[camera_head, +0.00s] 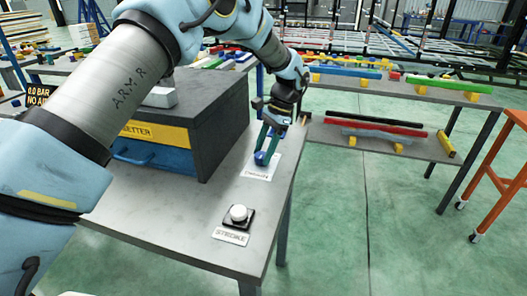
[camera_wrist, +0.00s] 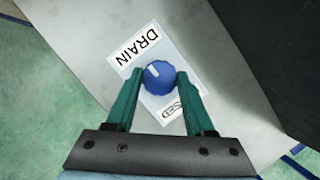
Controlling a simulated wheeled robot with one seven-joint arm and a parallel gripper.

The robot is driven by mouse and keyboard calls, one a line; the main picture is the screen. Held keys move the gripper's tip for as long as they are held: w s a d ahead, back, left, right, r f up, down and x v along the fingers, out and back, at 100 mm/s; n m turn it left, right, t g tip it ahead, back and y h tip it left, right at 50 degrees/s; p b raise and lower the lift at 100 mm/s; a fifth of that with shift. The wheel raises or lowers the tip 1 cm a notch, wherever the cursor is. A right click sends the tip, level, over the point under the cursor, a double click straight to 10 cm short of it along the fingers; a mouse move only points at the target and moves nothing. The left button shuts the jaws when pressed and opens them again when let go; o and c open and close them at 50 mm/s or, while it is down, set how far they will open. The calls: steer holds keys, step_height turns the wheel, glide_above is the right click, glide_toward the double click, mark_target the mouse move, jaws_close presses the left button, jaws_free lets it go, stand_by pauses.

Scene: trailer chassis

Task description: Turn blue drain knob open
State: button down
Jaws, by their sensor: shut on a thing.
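The blue drain knob (camera_wrist: 158,77) is a round knob with a pale pointer mark, on a white plate labelled DRAIN (camera_wrist: 138,44). Part of a second word ending in "SED" shows on the plate near my right finger. My gripper (camera_wrist: 159,80) has its two green fingers on either side of the knob, shut on it. The pointer mark faces the upper left, toward the DRAIN label.
The grey bench (camera_head: 190,222) carries a dark box (camera_head: 221,119) with a yellow label and blue drawer, left of my gripper. Shelves with coloured bars (camera_head: 385,138) and an orange frame (camera_head: 500,165) stand to the right.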

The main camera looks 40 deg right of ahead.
steer(key=shift+m, duration=0.3)
steer(key=shift+c, duration=1.3)
jaws_free()
steer(key=b+v, duration=0.2)
steer(key=v, duration=0.8)
steer(key=shift+s+r+b, duration=0.15)
steer(key=shift+r+b, duration=0.2)
